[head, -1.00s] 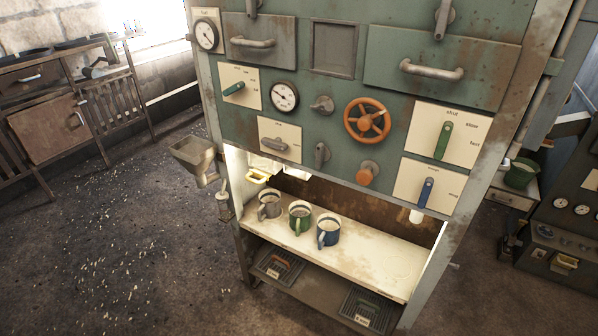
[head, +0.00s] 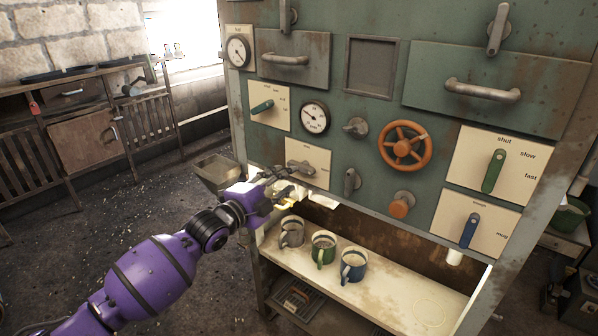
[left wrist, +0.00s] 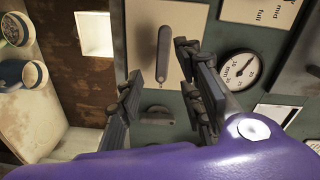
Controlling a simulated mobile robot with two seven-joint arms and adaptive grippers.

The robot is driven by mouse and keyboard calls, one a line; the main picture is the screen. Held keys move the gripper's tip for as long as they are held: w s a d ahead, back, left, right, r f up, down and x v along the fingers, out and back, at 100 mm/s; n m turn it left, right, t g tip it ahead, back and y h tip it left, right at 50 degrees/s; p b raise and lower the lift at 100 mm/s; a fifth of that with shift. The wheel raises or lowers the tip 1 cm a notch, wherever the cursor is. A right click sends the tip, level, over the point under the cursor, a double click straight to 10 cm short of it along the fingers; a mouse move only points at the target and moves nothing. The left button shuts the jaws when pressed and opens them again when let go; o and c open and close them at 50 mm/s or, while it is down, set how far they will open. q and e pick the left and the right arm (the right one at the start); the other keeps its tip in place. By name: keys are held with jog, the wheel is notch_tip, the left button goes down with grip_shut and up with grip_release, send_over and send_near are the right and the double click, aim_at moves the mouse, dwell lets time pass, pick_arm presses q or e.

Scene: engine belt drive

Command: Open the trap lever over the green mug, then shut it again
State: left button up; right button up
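A green mug (head: 323,249) stands on the lit shelf between a grey mug (head: 291,231) and a blue mug (head: 353,266). Above the mugs, a grey lever (head: 302,168) lies nearly level on a cream plate; it also shows in the left wrist view (left wrist: 163,55). Another grey lever (head: 351,182) hangs upright to its right. Which one is the green mug's trap lever I cannot tell. My left gripper (head: 285,186) is open and empty, near the plate's lower left. In the left wrist view its fingers lie on both sides of the plate lever, apparently not touching. My right gripper is out of view.
A gauge (head: 314,117), an orange handwheel (head: 404,146) and an orange knob (head: 400,205) are on the green front. Green (head: 494,171) and blue (head: 470,231) levers are at right. A metal hopper (head: 217,170) stands beside my left wrist. The shelf's right part is clear.

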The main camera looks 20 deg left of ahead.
aim_at(298, 165)
pick_arm(q)
jog(key=w+m, duration=0.1)
jog(key=w, duration=0.1)
jog(key=w+d+m, duration=0.1)
jog(key=w, duration=0.2)
jog(key=w+d+m, duration=0.1)
jog(key=w, duration=0.1)
jog(key=shift+w+r, duration=0.1)
jog(key=shift+w, duration=0.1)
jog(key=shift+c, duration=0.3)
grip_shut()
